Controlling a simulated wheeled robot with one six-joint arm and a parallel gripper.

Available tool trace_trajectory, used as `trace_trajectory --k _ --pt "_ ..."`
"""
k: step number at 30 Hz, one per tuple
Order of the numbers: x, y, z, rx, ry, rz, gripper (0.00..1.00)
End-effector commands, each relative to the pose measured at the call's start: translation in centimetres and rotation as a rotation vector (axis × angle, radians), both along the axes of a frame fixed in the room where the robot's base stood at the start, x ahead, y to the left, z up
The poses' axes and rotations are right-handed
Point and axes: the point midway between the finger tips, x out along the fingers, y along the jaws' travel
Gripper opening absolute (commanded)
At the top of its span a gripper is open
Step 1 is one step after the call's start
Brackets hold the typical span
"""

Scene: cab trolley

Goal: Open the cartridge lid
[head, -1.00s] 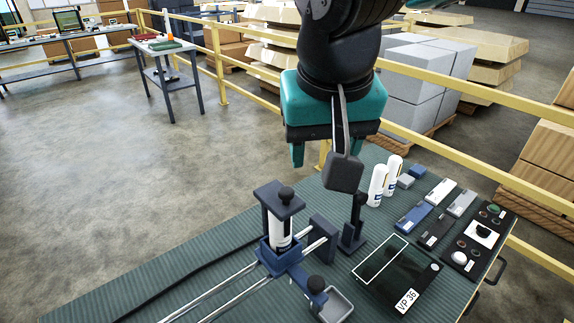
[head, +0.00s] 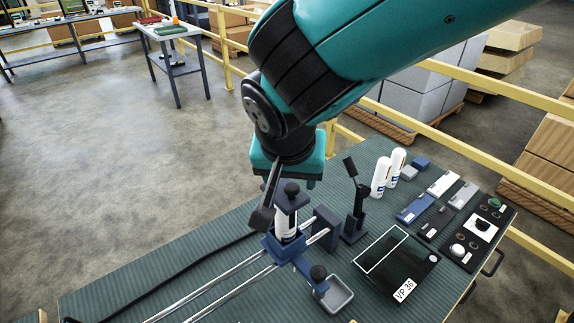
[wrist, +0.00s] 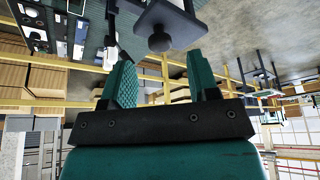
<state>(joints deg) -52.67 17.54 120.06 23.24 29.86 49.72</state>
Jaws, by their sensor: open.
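The cartridge lid (head: 300,199) is a dark plate with a round black knob (head: 291,188) on top. It sits shut over a white cartridge (head: 286,224), which stands upright in a blue holder (head: 284,247) on a rail fixture. In the wrist view the lid (wrist: 178,20) and its knob (wrist: 159,42) show at the top, beyond my fingertips. My gripper (wrist: 165,62) is open and empty, with its two teal fingers apart. In the head view it is just above and behind the knob, with its fingers partly hidden. I see no contact with the knob.
A black lever post (head: 356,210) stands right of the holder. A grey tray (head: 336,294) and a dark panel marked VP 36 (head: 398,268) lie nearer. Two white cartridges (head: 380,178) stand behind. Yellow rails (head: 440,144) run behind the table.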

Motion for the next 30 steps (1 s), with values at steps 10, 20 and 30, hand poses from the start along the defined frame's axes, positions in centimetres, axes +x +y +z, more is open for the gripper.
trace_trajectory --k 10,20,30 --pt "1.4 -0.3 -3.4 0.000 0.000 -0.001 0.55" --pt "1.5 -0.3 -3.5 0.000 0.000 -0.001 0.43" --pt "1.4 -0.1 -3.5 -0.001 0.001 0.000 0.00"
